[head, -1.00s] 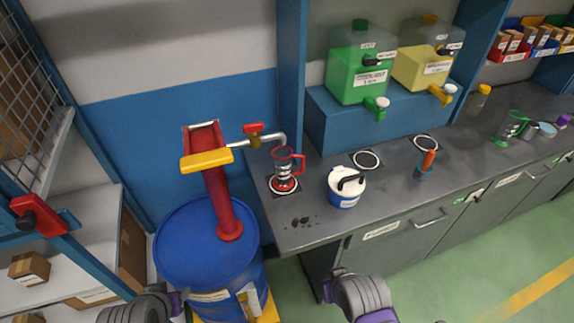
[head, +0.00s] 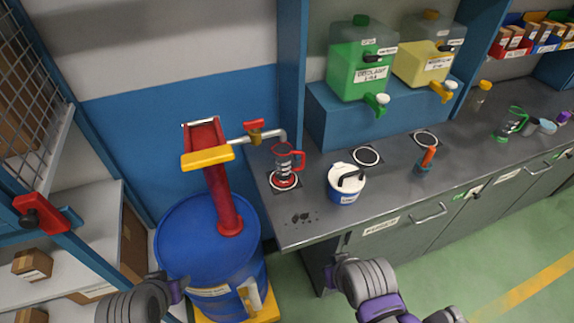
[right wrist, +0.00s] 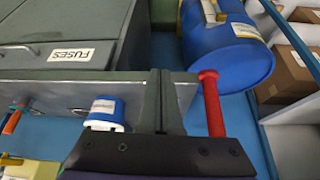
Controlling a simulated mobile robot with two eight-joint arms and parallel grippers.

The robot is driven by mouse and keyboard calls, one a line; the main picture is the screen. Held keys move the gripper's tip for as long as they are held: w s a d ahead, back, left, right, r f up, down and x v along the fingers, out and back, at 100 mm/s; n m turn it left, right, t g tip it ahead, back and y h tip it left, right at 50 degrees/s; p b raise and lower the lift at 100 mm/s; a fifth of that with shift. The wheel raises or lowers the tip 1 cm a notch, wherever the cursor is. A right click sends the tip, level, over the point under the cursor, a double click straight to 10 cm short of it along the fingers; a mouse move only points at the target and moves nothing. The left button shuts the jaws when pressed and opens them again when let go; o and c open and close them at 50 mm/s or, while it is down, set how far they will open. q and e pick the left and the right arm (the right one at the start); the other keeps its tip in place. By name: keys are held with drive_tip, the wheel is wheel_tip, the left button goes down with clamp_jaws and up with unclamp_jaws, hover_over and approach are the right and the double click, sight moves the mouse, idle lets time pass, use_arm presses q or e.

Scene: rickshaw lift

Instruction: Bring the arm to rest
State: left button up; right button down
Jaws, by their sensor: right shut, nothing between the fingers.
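My right arm reaches in at the bottom of the head view, and its gripper (head: 329,277) hangs in front of the counter's lower left corner. In the right wrist view its dark fingers (right wrist: 163,102) are pressed together with nothing between them. My left gripper (head: 177,289) is at the lower left of the head view, in front of the blue drum (head: 185,240). Its fingers are too small and hidden to read. Both grippers appear clear of the objects on the counter.
The drum carries a red pump (head: 218,185) with a yellow handle. On the grey counter (head: 300,225) stand a red-handled jug (head: 283,163) under the spout and a white-and-blue tub (head: 346,185). Shelves (head: 85,235) stand at left; green floor (head: 460,265) is open at right.

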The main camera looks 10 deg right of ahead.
use_arm(q)
drive_tip(key=shift+s+f, duration=0.1)
drive_tip(key=shift+s, duration=0.1)
use_arm(e)
drive_tip(key=shift+s+r, duration=0.2)
drive_tip(key=shift+r, duration=0.75)
drive_tip(key=shift+w, duration=0.1)
drive_tip(key=w, duration=0.1)
drive_tip(key=w+r, duration=0.1)
drive_tip(key=w, duration=0.1)
drive_tip(key=shift+w+t, duration=0.2)
drive_tip(key=shift+t, duration=0.2)
use_arm(q)
drive_tip(key=shift+c, duration=0.2)
